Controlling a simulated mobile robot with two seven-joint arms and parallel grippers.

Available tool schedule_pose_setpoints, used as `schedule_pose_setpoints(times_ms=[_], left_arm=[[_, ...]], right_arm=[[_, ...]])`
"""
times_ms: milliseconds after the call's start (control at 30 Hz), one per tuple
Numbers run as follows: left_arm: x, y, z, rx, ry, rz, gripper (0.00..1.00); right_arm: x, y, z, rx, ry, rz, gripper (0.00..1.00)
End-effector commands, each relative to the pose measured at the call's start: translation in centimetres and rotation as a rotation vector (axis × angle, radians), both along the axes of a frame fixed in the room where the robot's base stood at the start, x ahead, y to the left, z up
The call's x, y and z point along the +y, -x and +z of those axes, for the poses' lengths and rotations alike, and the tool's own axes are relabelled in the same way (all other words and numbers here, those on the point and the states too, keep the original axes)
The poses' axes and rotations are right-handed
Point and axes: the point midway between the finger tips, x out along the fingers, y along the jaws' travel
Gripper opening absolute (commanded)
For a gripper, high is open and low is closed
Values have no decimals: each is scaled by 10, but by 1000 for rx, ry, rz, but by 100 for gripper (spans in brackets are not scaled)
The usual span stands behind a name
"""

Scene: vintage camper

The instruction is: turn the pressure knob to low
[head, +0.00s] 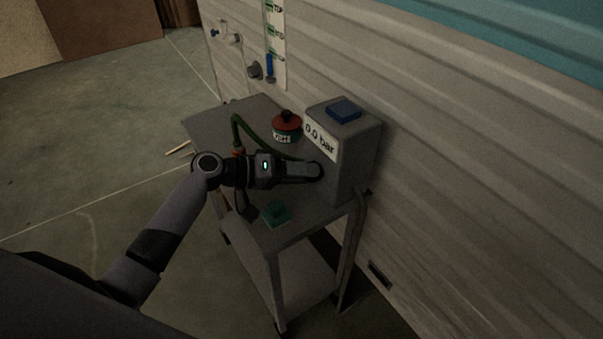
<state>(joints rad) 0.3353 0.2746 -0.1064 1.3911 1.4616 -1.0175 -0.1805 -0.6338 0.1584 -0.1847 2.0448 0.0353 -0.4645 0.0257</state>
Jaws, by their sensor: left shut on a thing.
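A grey box (357,165) with a "0.0 bar" display (320,143) and a blue top piece (344,110) stands on the cart. My left gripper (318,171) reaches in from the left and is shut at the box's front face, just below the display. The pressure knob is hidden behind the fingers, which are closed around it. Its setting and any low mark cannot be seen. My right gripper is not in view.
The grey cart (213,124) stands against the ribbed camper wall (450,170). A red-topped "VENT" piece (286,124), a green hose (242,127) and a green block (277,213) are on it. A marked gauge strip (274,35) is on the wall. The floor at left is mostly clear.

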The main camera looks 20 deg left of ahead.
Motion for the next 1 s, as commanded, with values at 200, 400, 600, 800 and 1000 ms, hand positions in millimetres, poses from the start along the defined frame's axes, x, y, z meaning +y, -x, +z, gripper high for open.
schedule_pose_setpoints(times_ms=[200, 400, 600, 800, 1000], left_arm=[[1, -1, 1, 0, 4, 6, 13], [1, -1, 1, 0, 2, 5, 68], [0, 0, 0, 0, 0, 2, 68], [14, 7, 4, 0, -2, 4, 68], [41, 25, 13, 1, -3, 4, 68]], right_arm=[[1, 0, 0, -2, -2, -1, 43], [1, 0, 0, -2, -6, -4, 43], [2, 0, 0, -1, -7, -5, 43], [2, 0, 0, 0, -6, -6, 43], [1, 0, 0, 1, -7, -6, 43]])
